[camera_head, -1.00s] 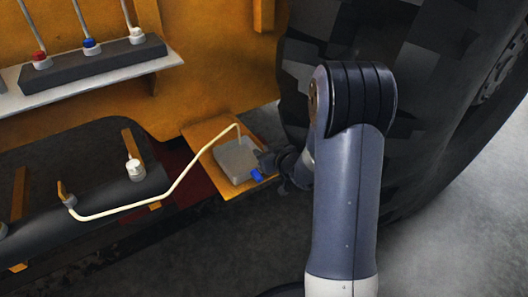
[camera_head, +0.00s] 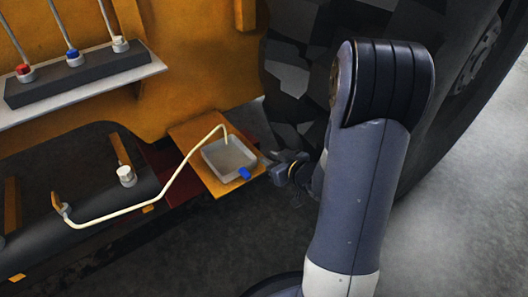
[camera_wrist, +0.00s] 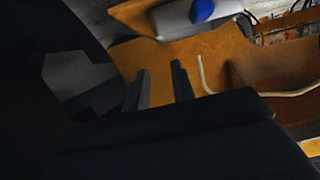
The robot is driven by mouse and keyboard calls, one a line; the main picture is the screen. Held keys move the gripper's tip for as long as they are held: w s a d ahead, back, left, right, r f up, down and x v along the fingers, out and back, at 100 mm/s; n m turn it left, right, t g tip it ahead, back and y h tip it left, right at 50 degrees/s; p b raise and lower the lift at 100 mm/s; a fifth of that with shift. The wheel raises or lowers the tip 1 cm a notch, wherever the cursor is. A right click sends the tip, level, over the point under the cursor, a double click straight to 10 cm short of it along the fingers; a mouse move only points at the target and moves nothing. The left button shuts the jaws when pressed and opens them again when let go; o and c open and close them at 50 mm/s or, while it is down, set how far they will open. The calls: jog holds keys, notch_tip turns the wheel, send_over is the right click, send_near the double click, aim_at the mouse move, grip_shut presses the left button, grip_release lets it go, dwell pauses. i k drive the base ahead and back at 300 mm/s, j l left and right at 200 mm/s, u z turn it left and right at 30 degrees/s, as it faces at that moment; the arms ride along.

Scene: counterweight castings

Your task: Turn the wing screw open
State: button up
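A small blue knob (camera_head: 244,173) sits at the near corner of a pale open box (camera_head: 213,168); it looks like the wing screw, but its wings are too small to make out. The knob also shows at the top of the wrist view (camera_wrist: 202,10). My gripper (camera_head: 272,173) is just right of the knob in the head view, apart from it. In the wrist view, two dark fingers (camera_wrist: 162,84) stand apart with nothing between them. The knob lies beyond the fingertips there, up and to the right.
The box stands on an orange plate (camera_head: 187,134). A cream hose (camera_head: 168,187) runs from the box to an orange-handled fitting (camera_head: 60,207) on a dark cylinder. A large tyre (camera_head: 300,80) rises close behind my arm. A rack (camera_head: 75,75) with coloured caps is upper left.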

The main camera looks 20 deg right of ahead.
aim_at(57, 204)
jog(key=l+u, duration=0.15)
jog(key=u, duration=0.15)
jog(key=k+l+u, duration=0.1)
jog(key=u, duration=1.05)
jog(key=i+j, duration=0.1)
jog(key=i+u, duration=0.05)
jog(key=i, duration=0.05)
